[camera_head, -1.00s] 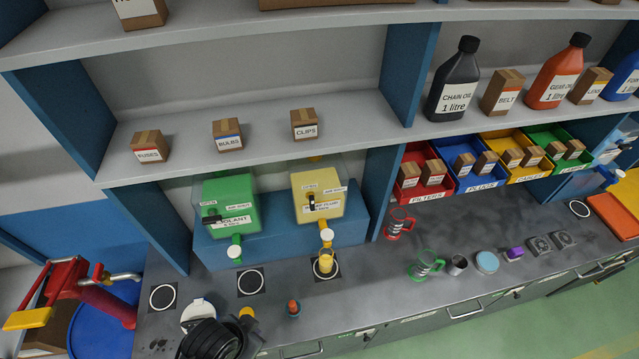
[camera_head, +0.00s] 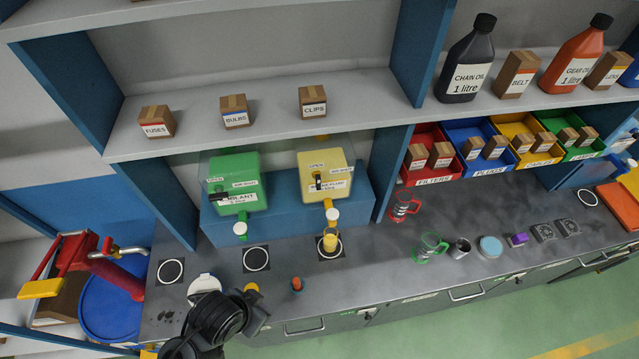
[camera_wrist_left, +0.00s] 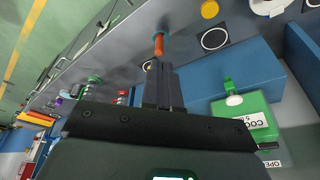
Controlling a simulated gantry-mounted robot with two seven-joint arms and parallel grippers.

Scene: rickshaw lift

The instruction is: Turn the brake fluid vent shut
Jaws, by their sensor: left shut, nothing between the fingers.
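The yellow brake fluid tank (camera_head: 334,192) stands on a blue plinth below the shelf. Its vent is a small black lever (camera_head: 318,181) on the front, standing roughly upright, with an OPEN label above it. A tap with a white knob (camera_head: 331,214) hangs below, over a yellow vessel (camera_head: 330,242) on a ringed pad. My left arm's black wrist part shows at the bottom of the head view; its fingertips cannot be made out there. In the left wrist view my left gripper (camera_wrist_left: 163,68) is shut and empty, away from the tank. My right gripper is not in view.
The green coolant tank (camera_head: 237,178) stands left of the yellow one, its black lever pointing left. A small orange-topped item (camera_head: 297,284) stands near the bench front. The shelf (camera_head: 380,110) overhangs the tanks.

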